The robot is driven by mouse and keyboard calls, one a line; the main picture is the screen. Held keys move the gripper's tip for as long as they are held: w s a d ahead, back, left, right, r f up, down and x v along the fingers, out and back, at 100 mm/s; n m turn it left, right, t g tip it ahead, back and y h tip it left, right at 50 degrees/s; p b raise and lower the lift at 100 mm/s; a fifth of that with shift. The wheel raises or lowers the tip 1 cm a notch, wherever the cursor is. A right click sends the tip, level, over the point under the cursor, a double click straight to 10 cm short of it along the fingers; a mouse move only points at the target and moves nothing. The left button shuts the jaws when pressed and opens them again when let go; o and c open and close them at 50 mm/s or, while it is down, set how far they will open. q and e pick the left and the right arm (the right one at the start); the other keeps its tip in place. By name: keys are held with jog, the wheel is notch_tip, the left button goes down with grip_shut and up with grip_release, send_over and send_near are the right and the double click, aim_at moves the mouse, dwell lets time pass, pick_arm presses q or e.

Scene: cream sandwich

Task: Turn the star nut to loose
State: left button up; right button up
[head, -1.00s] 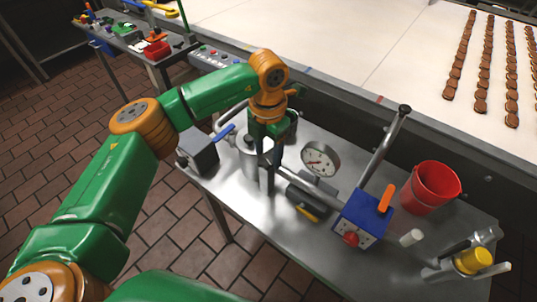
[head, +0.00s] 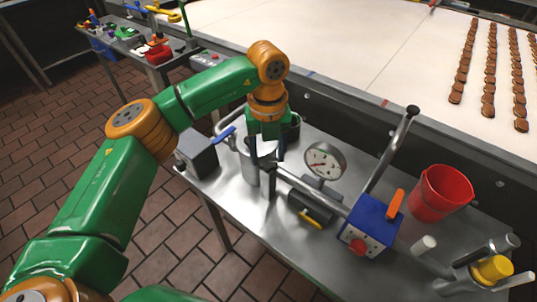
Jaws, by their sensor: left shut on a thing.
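My left gripper (head: 267,152) points down over a steel canister (head: 251,170) on the metal table. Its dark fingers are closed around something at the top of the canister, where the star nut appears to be. The fingers and wrist hide the nut, so its shape and angle cannot be seen. A steel pipe runs from beside the fingers toward a blue box (head: 371,224) with a red knob. My right gripper is not in view.
A round gauge (head: 325,160) stands just right of the gripper. A blue-handled valve (head: 224,135) and grey box (head: 198,153) are to its left. A tall lever (head: 391,150), red bucket (head: 441,192) and yellow-capped part (head: 492,269) stand to the right. A conveyor (head: 350,50) carries biscuits behind.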

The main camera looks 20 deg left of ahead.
aim_at(267, 160)
pick_arm(q)
jog(key=n+b, duration=0.1)
jog(key=n, duration=0.3)
jog(key=shift+n, duration=0.3)
jog(key=n+b, duration=0.1)
jog(key=n, duration=0.3)
jog(key=shift+s+a+b, duration=0.1)
jog(key=shift+b, duration=0.2)
jog(key=shift+r+n, duration=0.1)
jog(key=shift+n, duration=0.3)
jog(key=o, duration=1.4)
jog(key=shift+c, duration=0.2)
notch_tip(267, 160, up, 7)
jog(key=shift+s+r, duration=0.1)
